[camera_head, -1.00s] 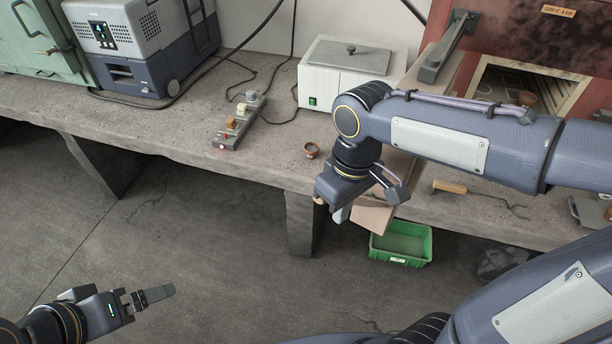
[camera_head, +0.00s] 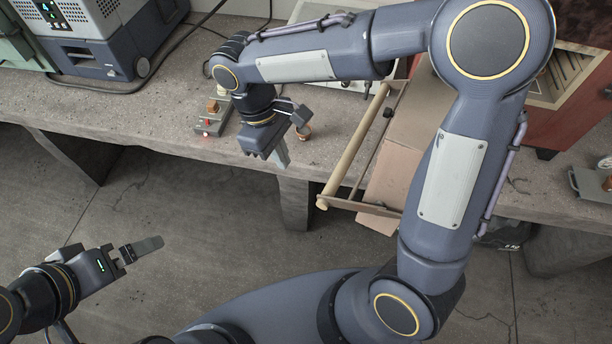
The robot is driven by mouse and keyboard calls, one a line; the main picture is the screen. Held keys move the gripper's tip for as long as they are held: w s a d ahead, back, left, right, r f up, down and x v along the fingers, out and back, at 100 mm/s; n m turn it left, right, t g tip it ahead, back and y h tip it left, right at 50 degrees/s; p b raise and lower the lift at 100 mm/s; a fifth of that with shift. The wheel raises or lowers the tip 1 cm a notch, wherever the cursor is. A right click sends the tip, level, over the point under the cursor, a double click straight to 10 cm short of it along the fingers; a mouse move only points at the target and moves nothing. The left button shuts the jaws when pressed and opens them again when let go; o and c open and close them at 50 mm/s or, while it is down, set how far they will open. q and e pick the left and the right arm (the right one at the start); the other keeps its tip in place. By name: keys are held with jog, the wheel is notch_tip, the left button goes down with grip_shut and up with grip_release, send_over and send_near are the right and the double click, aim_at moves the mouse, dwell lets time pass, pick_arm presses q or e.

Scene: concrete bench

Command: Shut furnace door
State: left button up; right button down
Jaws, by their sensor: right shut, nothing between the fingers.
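The red furnace (camera_head: 570,113) stands at the right on the bench, partly behind my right arm. Its pale-rimmed opening (camera_head: 572,72) is partly visible. The door stands open, a pale slab (camera_head: 399,152) jutting forward past the bench's front edge, with a long wooden bar handle (camera_head: 352,150) on its left side. My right arm hides part of the door and its hinge side. My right gripper (camera_head: 281,152) is shut and empty, pointing down, left of the handle and apart from it. My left gripper (camera_head: 147,247) is low at the left, away from the bench; its finger gap is unclear.
A grey strip with knobs (camera_head: 213,121) lies further left. A grey-and-white machine (camera_head: 100,38) stands back left. A grey tray (camera_head: 590,186) is at the right. The bench's left front is clear.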

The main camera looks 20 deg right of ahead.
jog(key=s+d+f+p, duration=0.2)
jog(key=s+d+f, duration=0.2)
jog(key=f, duration=0.3)
jog(key=shift+s+f, duration=0.25)
jog(key=shift+f, duration=0.05)
jog(key=shift+s+d, duration=0.1)
